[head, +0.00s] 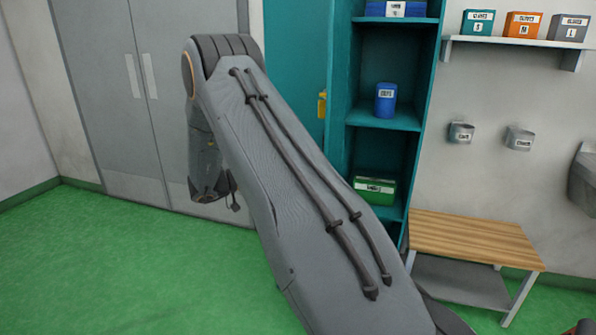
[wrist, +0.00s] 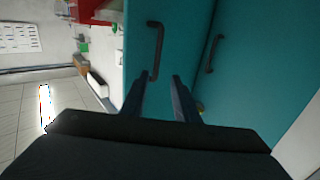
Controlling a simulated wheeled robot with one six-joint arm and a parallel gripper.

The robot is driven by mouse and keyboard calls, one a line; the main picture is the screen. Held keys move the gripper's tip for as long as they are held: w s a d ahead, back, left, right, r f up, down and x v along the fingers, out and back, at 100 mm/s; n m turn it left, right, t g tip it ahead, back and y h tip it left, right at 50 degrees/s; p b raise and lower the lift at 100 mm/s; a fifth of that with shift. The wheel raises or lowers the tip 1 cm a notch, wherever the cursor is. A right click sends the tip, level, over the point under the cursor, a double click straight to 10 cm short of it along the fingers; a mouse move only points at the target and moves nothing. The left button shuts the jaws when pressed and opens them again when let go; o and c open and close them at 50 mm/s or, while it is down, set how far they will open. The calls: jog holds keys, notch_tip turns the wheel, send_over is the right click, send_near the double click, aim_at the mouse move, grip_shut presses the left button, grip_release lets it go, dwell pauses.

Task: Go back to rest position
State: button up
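My gripper (wrist: 160,98) shows in the wrist view with its two dark fingers apart and nothing between them. Beyond the fingers are teal cabinet doors with dark handles, one of them a handle (wrist: 154,50) straight past the left finger. The gap between fingers and door cannot be judged. In the head view my grey arm rises across the middle and bends down at the left; my gripper's fingers are hidden there.
A teal cabinet (head: 432,110) stands open-shelved behind my arm, holding a blue container (head: 386,100) and a green box (head: 375,190). A wooden-topped bench (head: 475,238) is at the right. A wall shelf (head: 515,41) holds boxes. Green floor (head: 110,265) at the left is clear.

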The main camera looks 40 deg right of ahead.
jog(key=shift+w+a, duration=0.1)
jog(key=shift+a, duration=0.25)
dwell(0.3)
jog(key=w+a+r+n+t+y, duration=0.1)
jog(key=w+a+n+t+y, duration=0.15)
jog(key=w+t, duration=0.3)
jog(key=w+a+r+n+t+y, duration=0.1)
jog(key=w+a+n+t+y, duration=0.1)
jog(key=w+n+t, duration=0.3)
jog(key=s+a+f+n+t+y, duration=0.25)
jog(key=a+n+y, duration=0.6)
jog(key=a, duration=0.75)
jog(key=s+a+f+n+g+y, duration=0.1)
jog(key=s+a+f+g+y, duration=0.2)
jog(key=s, duration=0.5)
jog(key=s+a+f+n+y, duration=0.1)
jog(key=s+a+y, duration=0.1)
jog(key=s+a, duration=0.4)
jog(key=s+d+f+n+g, duration=0.1)
jog(key=s+g, duration=0.5)
jog(key=s, duration=1.5)
jog(key=shift+s+d+f+n, duration=0.2)
jog(key=shift+s+n, duration=0.1)
jog(key=shift+n, duration=0.5)
